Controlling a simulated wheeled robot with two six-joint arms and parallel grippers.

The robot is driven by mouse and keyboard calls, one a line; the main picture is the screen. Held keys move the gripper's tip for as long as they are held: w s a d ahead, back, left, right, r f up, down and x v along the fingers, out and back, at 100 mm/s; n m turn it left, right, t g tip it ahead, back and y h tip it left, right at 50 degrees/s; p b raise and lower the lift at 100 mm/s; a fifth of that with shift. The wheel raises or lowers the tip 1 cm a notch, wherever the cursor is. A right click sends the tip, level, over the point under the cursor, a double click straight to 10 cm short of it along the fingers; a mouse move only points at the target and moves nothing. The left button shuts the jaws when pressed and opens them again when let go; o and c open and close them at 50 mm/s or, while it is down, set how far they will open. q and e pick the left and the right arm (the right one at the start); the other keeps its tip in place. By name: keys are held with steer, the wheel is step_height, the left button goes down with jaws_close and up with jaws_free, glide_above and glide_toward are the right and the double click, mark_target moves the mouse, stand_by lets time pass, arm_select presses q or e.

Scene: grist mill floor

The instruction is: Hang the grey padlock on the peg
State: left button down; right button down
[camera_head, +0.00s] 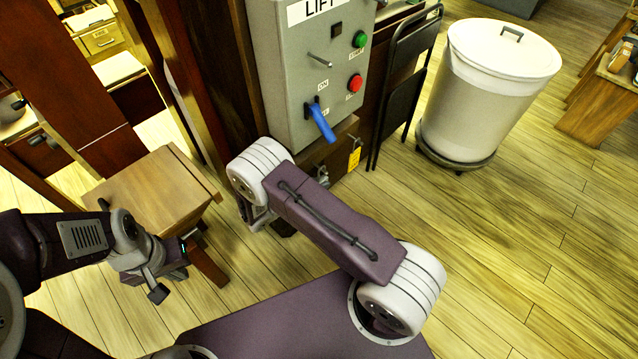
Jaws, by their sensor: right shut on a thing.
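A thin metal peg (319,61) sticks out of the front of the grey lift control box (290,80), left of the buttons. My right arm reaches up and left below the box, and its purple link covers most of my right gripper (283,229). Only small parts of that gripper show at the link's lower edge. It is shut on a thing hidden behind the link. I see no grey padlock. My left gripper (168,282) is open and empty, low beside the wooden stool (155,190), its fingers apart.
The box also bears a blue lever (320,122), a green button (360,39) and a red button (355,83). A yellow tag or padlock (354,158) hangs below. A folded black chair (408,75) and a white bin (489,90) stand right.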

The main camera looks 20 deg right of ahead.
steer(key=c, duration=1.3)
jaws_free()
steer(key=shift+o, duration=0.2)
steer(key=p+v, duration=0.1)
steer(key=v, duration=0.8)
